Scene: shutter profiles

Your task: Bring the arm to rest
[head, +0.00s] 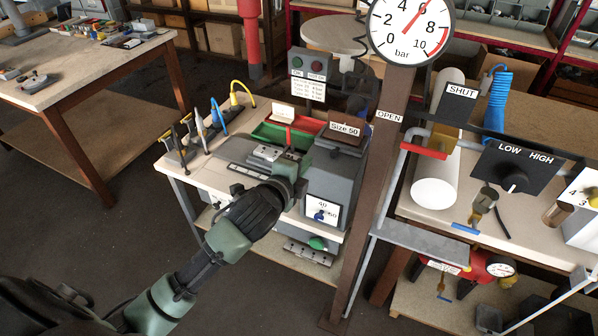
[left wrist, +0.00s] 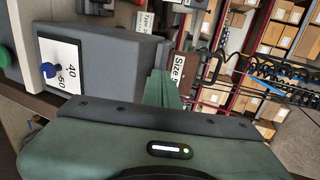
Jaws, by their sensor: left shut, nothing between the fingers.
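My left arm (head: 253,215) reaches in from the lower left over the small workbench (head: 180,158). My left gripper (head: 296,160) is at the grey machine on that bench, near its green and red trays. Its fingers are shut with nothing between them. In the left wrist view the green fingers (left wrist: 161,90) stand beside the grey housing. Whether they touch the machine I cannot tell. My right gripper is not in view.
The grey machine (head: 336,175) carries a "Size 50" label (head: 345,130) and a dial plate (head: 322,213). Upright tools with yellow and blue cables (head: 216,115) stand left of the arm. A brown post (head: 375,170) with a pressure gauge (head: 411,28) rises to the right. Open floor (head: 110,225) lies left.

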